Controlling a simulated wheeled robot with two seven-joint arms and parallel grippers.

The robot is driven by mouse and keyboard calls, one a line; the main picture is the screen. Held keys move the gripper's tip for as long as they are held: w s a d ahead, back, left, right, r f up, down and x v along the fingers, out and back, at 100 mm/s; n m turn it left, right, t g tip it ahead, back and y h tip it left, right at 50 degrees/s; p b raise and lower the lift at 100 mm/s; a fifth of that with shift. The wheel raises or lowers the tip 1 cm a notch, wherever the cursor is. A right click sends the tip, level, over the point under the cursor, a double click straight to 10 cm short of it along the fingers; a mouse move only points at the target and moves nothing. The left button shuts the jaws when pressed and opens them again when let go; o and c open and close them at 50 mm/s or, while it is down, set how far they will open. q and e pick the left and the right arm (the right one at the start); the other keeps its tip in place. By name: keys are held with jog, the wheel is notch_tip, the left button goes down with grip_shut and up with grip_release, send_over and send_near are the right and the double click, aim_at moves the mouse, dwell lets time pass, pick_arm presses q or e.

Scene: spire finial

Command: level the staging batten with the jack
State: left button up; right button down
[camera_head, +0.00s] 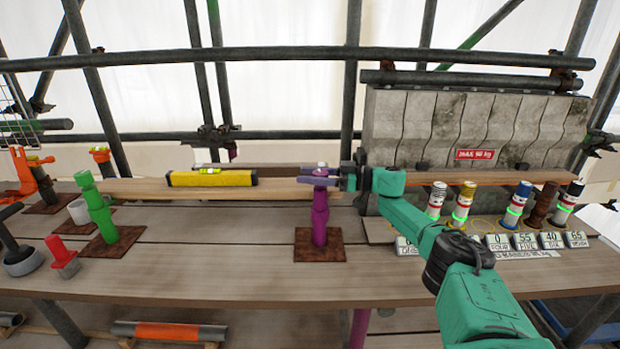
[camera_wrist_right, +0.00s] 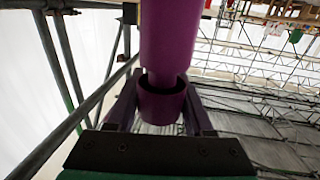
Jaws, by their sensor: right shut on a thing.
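The staging batten (camera_head: 140,189) is a long pale wooden plank lying across the back of the bench. A yellow spirit level (camera_head: 212,178) rests on it; its bubble is too small to read. A purple jack (camera_head: 320,215) stands upright on a rusty square plate near the batten's right end. A green jack (camera_head: 97,210) stands near its left end. My right gripper (camera_head: 320,180) reaches in from the right and is shut on the purple jack near its top. In the right wrist view the fingers flank the jack's purple collar (camera_wrist_right: 162,103). My left gripper is not in view.
Orange jacks (camera_head: 28,175) and a red-topped item (camera_head: 62,255) stand at the left. Banded cylinders (camera_head: 516,205) and number tags (camera_head: 525,241) line the right side, before a grey stone block (camera_head: 420,120). The front of the bench (camera_head: 200,280) is clear. Scaffold poles cross behind.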

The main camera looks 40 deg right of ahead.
jog(key=shift+c, duration=1.4)
grip_release()
jog(key=b+v, duration=0.3)
jog(key=v, duration=1.1)
jog(key=shift+s+b, duration=0.15)
jog(key=shift+b, duration=0.25)
jog(key=shift+d, duration=0.15)
